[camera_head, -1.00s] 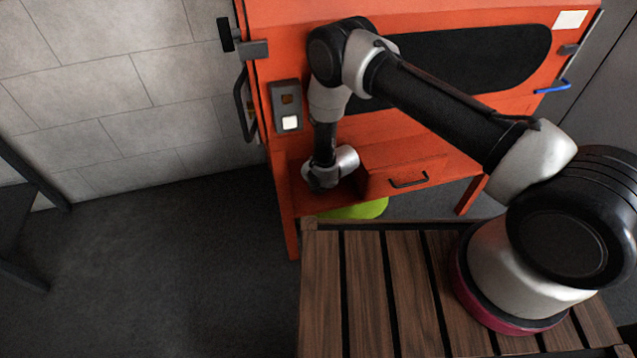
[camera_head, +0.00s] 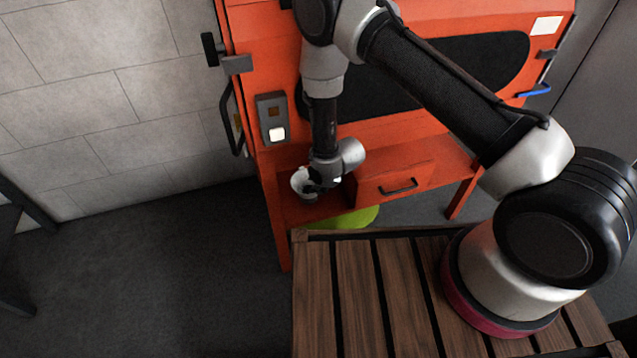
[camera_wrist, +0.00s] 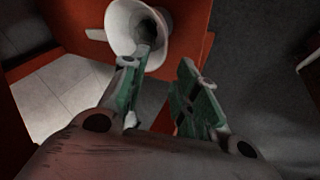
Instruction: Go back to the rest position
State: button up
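My gripper (camera_head: 322,186) is low at the orange machine, over its lower ledge, left of the drawer. A white flared round part (camera_head: 303,184) shows beside it on the left. In the wrist view my gripper (camera_wrist: 164,62) has its two green-padded fingers apart, with nothing visible clamped between them. The white part (camera_wrist: 124,20) is at the top there, its wide mouth facing the camera. The left fingertip overlaps the mouth in the picture; whether it touches is unclear. The right finger is clear of it. The part's underside is hidden.
The orange machine (camera_head: 265,62) has a dark window (camera_head: 480,65), a switch box (camera_head: 272,118), a side handle (camera_head: 229,118) and a drawer (camera_head: 394,184). A green round thing (camera_head: 345,219) is below. The slatted wooden top (camera_head: 318,300) is in front. Open floor (camera_head: 140,270) lies left.

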jog(key=shift+s+d+r, duration=0.2)
jog(key=shift+r, duration=0.3)
